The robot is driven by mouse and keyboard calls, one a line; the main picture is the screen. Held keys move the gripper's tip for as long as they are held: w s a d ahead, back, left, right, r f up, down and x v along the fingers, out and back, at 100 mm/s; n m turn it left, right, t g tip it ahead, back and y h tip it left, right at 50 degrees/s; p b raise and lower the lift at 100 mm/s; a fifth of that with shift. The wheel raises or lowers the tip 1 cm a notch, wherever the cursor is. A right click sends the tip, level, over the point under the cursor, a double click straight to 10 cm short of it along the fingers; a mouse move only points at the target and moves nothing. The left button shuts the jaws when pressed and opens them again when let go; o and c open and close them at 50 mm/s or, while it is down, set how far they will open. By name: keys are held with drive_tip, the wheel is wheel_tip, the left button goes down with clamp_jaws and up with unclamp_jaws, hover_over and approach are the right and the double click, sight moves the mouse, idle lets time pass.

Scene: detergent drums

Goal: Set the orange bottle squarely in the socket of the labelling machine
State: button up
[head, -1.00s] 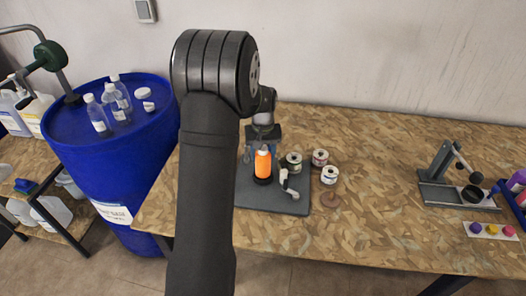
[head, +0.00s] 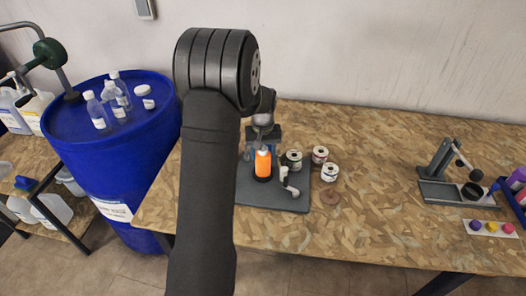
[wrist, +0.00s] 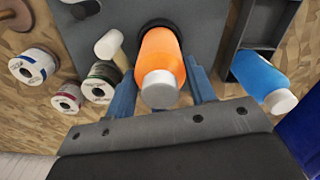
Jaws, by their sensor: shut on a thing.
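The orange bottle (head: 263,163) stands about upright at the black socket (head: 262,179) of the labelling machine (head: 245,195), a dark grey plate on the table. In the wrist view the orange bottle (wrist: 161,57), with its white cap toward the camera, lies between the blue fingers of my gripper (wrist: 162,92), which is shut on it. The black rim of the socket (wrist: 157,24) shows around the bottle's far end. I cannot tell whether the base is fully down in it. My arm hides part of the machine's left side in the head view.
A white-ended lever (wrist: 108,44) stands close beside the bottle. Several label rolls (head: 329,173) stand to the right. A blue bottle (wrist: 259,73) lies in a dark holder on the other side in the wrist view. The table's middle right (head: 375,190) is clear.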

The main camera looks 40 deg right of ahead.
drive_tip(key=o, duration=1.6)
drive_tip(key=shift+r, duration=0.1)
drive_tip(key=shift+r, duration=3.7)
drive_tip(key=shift+f, duration=3.7)
